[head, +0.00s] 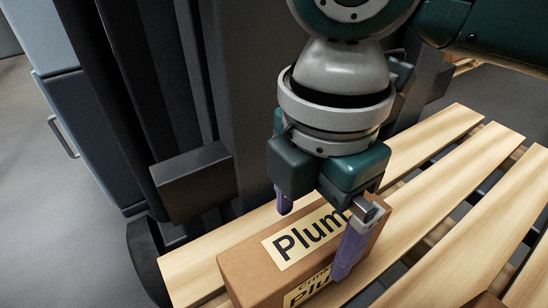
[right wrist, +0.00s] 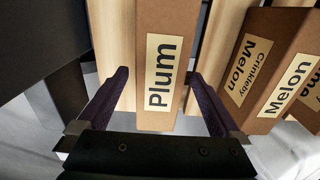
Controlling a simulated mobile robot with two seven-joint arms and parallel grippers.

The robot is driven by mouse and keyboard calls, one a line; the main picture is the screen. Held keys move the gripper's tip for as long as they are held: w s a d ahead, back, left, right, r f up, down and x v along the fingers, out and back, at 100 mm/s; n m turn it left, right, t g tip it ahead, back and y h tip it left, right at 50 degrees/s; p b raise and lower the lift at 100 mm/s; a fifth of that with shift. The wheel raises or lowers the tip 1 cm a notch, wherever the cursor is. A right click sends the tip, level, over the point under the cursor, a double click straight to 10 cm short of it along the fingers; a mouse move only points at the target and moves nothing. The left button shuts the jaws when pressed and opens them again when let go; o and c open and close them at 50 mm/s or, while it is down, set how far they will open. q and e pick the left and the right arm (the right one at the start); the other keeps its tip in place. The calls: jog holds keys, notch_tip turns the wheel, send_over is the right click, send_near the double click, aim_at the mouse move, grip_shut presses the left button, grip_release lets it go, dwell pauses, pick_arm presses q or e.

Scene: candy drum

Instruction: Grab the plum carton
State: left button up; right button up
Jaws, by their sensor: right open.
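The plum carton (head: 290,246) is a brown cardboard box with cream "Plum" labels, lying on a slatted wooden pallet (head: 445,258). My right gripper (head: 313,240) points down over the carton's far right part, with its jaws open. One purple finger shows on the near side of the carton and the other on its far side. In the right wrist view, the plum carton (right wrist: 150,30) lies between the two open fingers of the right gripper (right wrist: 158,77), its label facing the camera. I cannot tell whether either finger touches it. My left gripper is not in view.
In the head view, a dark column stands behind the pallet, and a blue-grey cabinet (head: 85,130) is at the left. The slats right of the gripper are mostly bare.

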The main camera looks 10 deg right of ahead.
notch_tip(320, 180, down, 4)
jog(key=shift+d+f+b, duration=0.1)
jog(key=shift+f+b, duration=0.15)
jog(key=shift+b, duration=0.35)
jog(key=shift+c, duration=0.4)
grip_shut()
